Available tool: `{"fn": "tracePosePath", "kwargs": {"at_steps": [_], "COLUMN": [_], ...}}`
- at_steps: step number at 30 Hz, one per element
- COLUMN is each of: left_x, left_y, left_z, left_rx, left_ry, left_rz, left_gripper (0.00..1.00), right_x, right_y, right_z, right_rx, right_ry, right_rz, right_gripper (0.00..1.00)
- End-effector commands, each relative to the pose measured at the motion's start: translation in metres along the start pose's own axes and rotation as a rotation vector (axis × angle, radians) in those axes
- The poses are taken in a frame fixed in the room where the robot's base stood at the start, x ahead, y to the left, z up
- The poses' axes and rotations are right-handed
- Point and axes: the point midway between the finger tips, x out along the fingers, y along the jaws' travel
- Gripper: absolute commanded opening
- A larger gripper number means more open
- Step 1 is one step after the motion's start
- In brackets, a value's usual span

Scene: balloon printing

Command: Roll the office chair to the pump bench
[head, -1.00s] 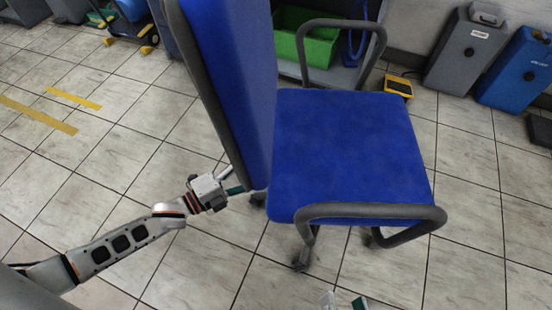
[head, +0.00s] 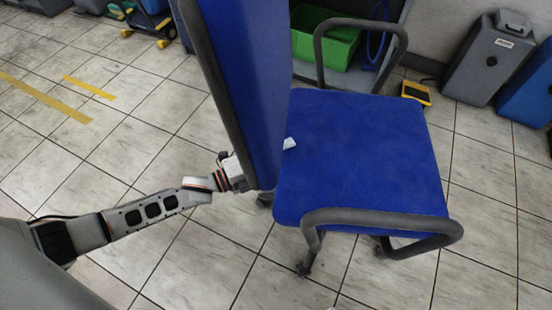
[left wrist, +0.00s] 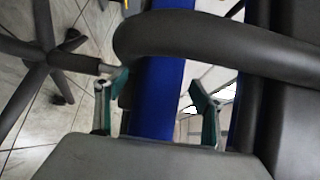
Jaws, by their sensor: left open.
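The office chair has a blue seat (head: 365,150), a tall blue backrest (head: 245,75) on its left side, and dark looped armrests (head: 385,222). It stands upright on casters on the tiled floor. My left gripper (left wrist: 155,100) is open, with its two fingers on either side of a blue strip of the chair. In the head view its body is at the lower backrest, mostly hidden, and a pale tip shows past the backrest. The frames do not show whether the fingers touch the chair. I cannot pick out the pump bench with certainty.
A green bin (head: 325,42) sits in a grey shelf unit behind the chair. A yellow device (head: 416,93), a grey case (head: 489,60) and a blue case (head: 527,85) stand along the wall. A yellow-wheeled cart (head: 148,22) is at the back left. The left floor is clear.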

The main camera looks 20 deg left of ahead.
Motion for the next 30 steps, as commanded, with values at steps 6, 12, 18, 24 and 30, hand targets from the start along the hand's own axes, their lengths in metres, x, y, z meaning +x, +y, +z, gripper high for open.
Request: {"fn": "tracePosePath", "kwargs": {"at_steps": [6, 12, 18, 24, 30], "left_x": [0.029, 0.041, 0.042, 0.042, 0.042], "left_y": [0.003, 0.001, 0.000, 0.000, 0.000], "left_z": [-0.001, 0.000, 0.000, 0.000, 0.000], "left_rx": [-0.002, -0.002, -0.001, -0.001, -0.002], "left_ry": [0.001, 0.000, 0.000, 0.000, 0.000], "left_rz": [0.002, 0.001, 0.000, 0.000, 0.000], "left_gripper": [0.68, 0.68, 0.68, 0.40, 0.00], "right_x": [0.001, 0.002, 0.002, 0.002, 0.002], "right_y": [-0.001, -0.007, -0.007, -0.007, -0.006], "right_z": [0.005, 0.004, 0.003, 0.003, 0.003], "right_rx": [0.070, 0.110, 0.113, 0.112, 0.111], "right_ry": [0.006, 0.018, 0.021, 0.021, 0.020], "right_rz": [0.002, -0.003, -0.004, -0.004, -0.004], "right_gripper": [0.40, 0.40, 0.40, 0.40, 0.40]}}
